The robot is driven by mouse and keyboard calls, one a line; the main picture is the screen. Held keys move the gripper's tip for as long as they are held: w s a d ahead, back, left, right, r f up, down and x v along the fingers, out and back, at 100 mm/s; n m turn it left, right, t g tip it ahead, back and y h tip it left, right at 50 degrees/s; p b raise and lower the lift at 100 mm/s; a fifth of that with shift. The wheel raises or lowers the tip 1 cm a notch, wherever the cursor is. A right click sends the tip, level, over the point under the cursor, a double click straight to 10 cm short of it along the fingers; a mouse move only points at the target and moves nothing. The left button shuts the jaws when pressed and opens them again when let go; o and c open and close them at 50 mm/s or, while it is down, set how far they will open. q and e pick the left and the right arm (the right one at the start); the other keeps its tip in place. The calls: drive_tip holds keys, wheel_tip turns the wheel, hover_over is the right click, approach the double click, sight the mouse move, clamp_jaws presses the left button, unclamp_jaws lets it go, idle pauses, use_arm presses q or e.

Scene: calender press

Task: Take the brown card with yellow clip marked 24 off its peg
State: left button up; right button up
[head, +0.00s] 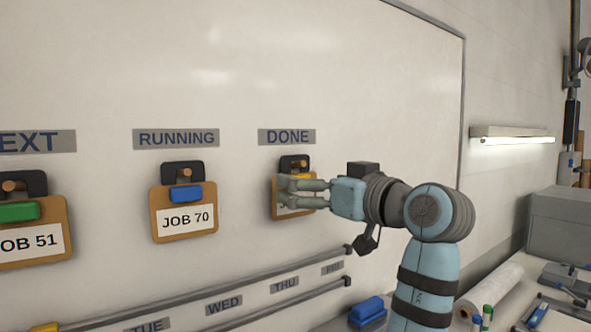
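A brown card (277,212) with a yellow clip (304,176) hangs from a peg (297,164) on a dark holder under the DONE label. Its white label is mostly covered by my gripper, so I cannot read its number. My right gripper (285,192) reaches in from the right across this card. Its two fingers are spread apart, one above the other, with a gap between them. I cannot tell whether they touch the card. My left gripper is not in view.
A JOB 70 card (183,222) with a blue clip hangs under RUNNING. A JOB 51 card (30,243) with a green clip hangs at far left. Weekday-labelled rails (230,309) run below. A bench with a white roll (490,290) stands at right.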

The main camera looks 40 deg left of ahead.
sight(298, 175)
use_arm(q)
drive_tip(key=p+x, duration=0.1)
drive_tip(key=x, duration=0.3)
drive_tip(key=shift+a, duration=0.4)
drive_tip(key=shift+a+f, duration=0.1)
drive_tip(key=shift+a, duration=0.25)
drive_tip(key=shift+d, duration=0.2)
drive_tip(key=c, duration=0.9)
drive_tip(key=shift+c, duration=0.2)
use_arm(e)
drive_tip(key=shift+w+d+r, duration=0.1)
drive_tip(key=shift+r, duration=0.6)
